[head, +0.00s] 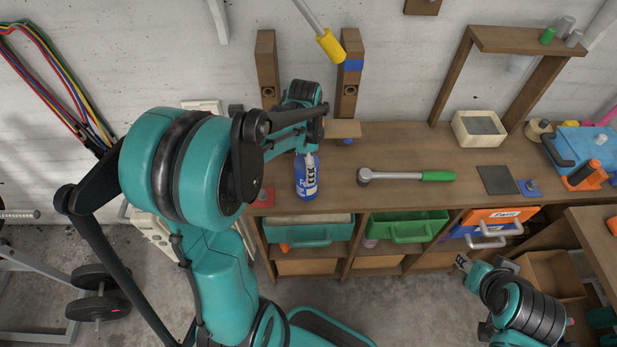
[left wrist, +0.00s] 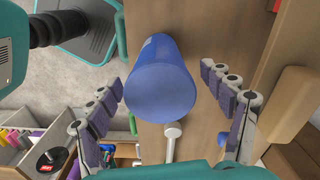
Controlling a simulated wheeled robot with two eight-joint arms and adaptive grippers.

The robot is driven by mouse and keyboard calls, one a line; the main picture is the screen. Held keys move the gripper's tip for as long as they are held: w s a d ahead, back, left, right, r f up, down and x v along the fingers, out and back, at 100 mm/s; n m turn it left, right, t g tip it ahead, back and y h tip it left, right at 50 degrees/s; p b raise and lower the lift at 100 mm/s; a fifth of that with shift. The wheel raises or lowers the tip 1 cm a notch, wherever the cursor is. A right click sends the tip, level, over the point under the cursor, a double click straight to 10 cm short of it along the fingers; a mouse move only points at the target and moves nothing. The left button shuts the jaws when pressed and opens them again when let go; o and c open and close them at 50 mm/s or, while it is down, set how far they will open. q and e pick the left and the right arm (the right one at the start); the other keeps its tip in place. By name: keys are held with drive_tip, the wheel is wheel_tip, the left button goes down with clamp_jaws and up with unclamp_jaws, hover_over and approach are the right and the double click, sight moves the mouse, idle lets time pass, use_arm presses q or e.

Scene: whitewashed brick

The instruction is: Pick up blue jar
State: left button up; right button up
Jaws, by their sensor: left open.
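The blue jar (head: 306,185) stands upright on the wooden workbench, with a printed label on its side. My left gripper (head: 312,128) is at the jar's upper end in the head view. In the left wrist view the jar (left wrist: 161,85) shows as a plain blue round end and side, between the two spread fingers of my left gripper (left wrist: 168,102). Clear gaps show between the jar and both fingers, so the gripper is open and empty. My right gripper (head: 484,267) is low at the right, away from the jar; its jaw opening is unclear.
A ratchet with a green handle (head: 405,176) lies right of the jar. A red pad (head: 264,197) lies left of it. Wooden uprights (head: 348,77) stand behind. A dark square pad (head: 497,180) and a blue toolbox (head: 585,148) are farther right. Bins (head: 408,226) sit below.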

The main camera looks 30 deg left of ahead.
use_arm(q)
wheel_tip(320, 180, down, 5)
drive_tip(key=shift+d+b, duration=0.1)
drive_tip(key=shift+b, duration=0.65)
drive_tip(key=shift+w, duration=0.1)
drive_tip(key=shift+r, duration=0.1)
drive_tip(key=c, duration=1.7)
